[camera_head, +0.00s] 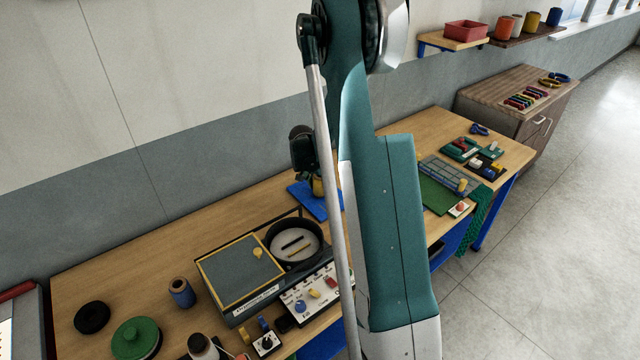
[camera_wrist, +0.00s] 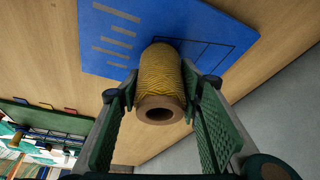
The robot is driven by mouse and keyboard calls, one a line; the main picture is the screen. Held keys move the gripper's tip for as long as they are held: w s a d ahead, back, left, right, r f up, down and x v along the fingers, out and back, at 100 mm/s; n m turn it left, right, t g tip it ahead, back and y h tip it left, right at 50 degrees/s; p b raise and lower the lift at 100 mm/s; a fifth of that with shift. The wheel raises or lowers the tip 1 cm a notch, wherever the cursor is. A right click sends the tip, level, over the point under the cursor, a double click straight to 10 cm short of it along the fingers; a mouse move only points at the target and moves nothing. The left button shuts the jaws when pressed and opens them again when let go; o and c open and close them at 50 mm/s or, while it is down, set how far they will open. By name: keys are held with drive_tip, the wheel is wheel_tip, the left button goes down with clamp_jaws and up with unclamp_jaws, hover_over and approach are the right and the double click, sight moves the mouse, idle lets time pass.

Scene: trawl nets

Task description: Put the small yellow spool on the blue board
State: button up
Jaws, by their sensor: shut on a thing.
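The small yellow spool (camera_wrist: 161,72) is wound with yellow thread on a brown core, and its hollow end faces the wrist camera. My gripper (camera_wrist: 160,90) is shut on it, one green finger pad on each side. In the head view the spool (camera_head: 318,187) shows just below my gripper (camera_head: 312,175), partly hidden by my arm. The blue board (camera_wrist: 105,42) lies behind the spool's far end, with grey strips and a dark outlined rectangle. It also shows in the head view (camera_head: 304,203), partly covered by my arm. I cannot tell whether spool and board touch.
A black-and-yellow box with a round bowl (camera_head: 292,240) and a control panel (camera_head: 313,296) stand left of my arm. A blue-and-brown spool (camera_head: 182,292) stands further left. A green mat (camera_head: 436,195) and small parts lie right. Bare wood surrounds the board's left side.

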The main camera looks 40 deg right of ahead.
drive_tip(key=shift+f, duration=0.2)
drive_tip(key=o, duration=0.9)
drive_tip(key=shift+r, duration=0.25)
drive_tip(key=shift+v, duration=5.95)
drive_tip(key=shift+r, duration=0.1)
